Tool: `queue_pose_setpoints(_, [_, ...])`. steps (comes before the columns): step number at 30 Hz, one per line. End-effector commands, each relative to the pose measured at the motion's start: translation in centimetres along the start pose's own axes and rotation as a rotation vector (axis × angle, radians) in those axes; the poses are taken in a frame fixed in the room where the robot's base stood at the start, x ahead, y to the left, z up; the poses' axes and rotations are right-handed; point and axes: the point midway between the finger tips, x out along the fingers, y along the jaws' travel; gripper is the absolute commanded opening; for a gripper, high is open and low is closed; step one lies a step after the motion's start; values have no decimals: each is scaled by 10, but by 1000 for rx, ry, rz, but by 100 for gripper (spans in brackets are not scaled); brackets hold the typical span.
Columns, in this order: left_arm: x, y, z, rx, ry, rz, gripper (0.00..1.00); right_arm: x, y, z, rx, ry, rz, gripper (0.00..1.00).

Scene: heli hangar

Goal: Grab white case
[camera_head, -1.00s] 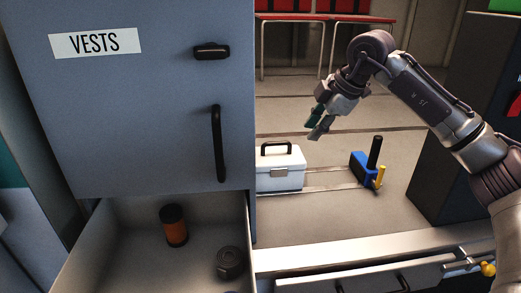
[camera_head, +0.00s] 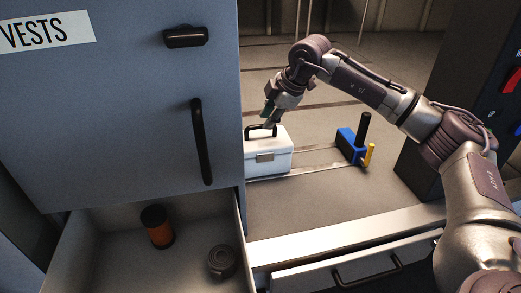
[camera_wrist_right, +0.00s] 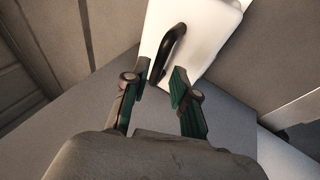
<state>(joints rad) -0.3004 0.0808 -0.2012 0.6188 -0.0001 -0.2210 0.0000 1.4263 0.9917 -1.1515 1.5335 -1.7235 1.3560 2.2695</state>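The white case (camera_head: 266,155) stands upright on the grey surface beyond the cabinet, its left side partly hidden by the cabinet. It has a black handle (camera_head: 262,131) on top and a grey latch in front. My right gripper (camera_head: 269,118) is just above the handle in the head view. In the right wrist view the gripper (camera_wrist_right: 158,80) is open, and the case's handle (camera_wrist_right: 170,50) lies just ahead of and partly between the fingertips. I cannot tell whether they touch it. My left gripper is not in view.
A blue tool with black and yellow handles (camera_head: 349,146) stands right of the case. The cabinet labelled VESTS (camera_head: 120,110) fills the left. Its open drawer (camera_head: 105,245) holds an orange-black can (camera_head: 157,227) and a dark coil (camera_head: 222,261). A dark cabinet (camera_head: 427,165) stands at right.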

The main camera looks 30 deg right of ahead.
Motion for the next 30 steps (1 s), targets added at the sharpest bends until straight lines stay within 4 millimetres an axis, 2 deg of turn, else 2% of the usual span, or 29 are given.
queue_pose_setpoints(3, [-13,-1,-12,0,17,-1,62,13,1,-3,0,-1,-4,27])
queue_pose_setpoints(9, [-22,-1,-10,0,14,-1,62,42,1,-4,1,0,-2,27])
queue_pose_setpoints(18, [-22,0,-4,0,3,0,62,49,0,-3,0,0,-1,27])
queue_pose_setpoints(23, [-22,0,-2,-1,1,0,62,49,1,-3,0,0,-1,2])
queue_pose_setpoints(30, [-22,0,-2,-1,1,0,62,48,1,-3,0,0,-1,0])
